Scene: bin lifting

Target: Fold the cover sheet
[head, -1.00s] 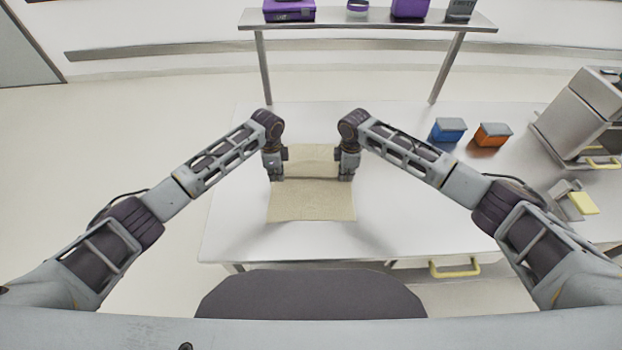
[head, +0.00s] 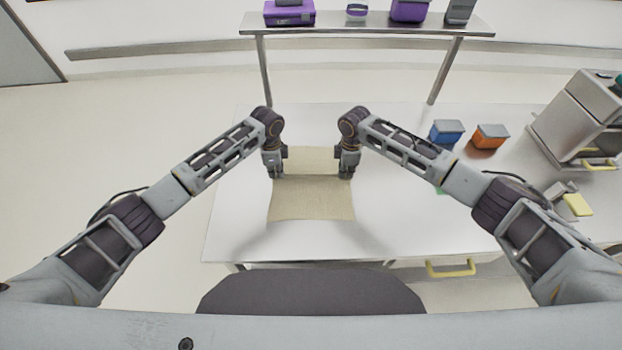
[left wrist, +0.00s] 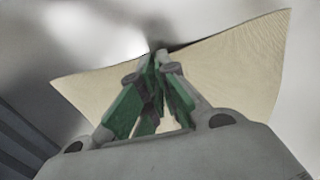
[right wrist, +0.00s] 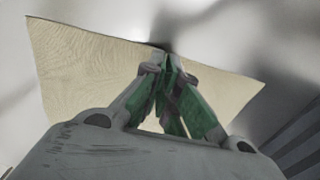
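The beige cover sheet (head: 311,200) lies on the white table in the head view, with a bend or raised line across it between my two grippers. My left gripper (head: 276,174) is at the sheet's left edge, pointing down. In the left wrist view its fingers (left wrist: 160,52) are closed together on the edge of the sheet (left wrist: 235,65). My right gripper (head: 346,174) is at the sheet's right edge, also pointing down. In the right wrist view its fingers (right wrist: 168,58) are closed together on the edge of the sheet (right wrist: 85,70).
A grey machine (head: 580,115) is at the far right. A raised shelf (head: 370,27) spans the back. The table (head: 235,215) is bare around the sheet.

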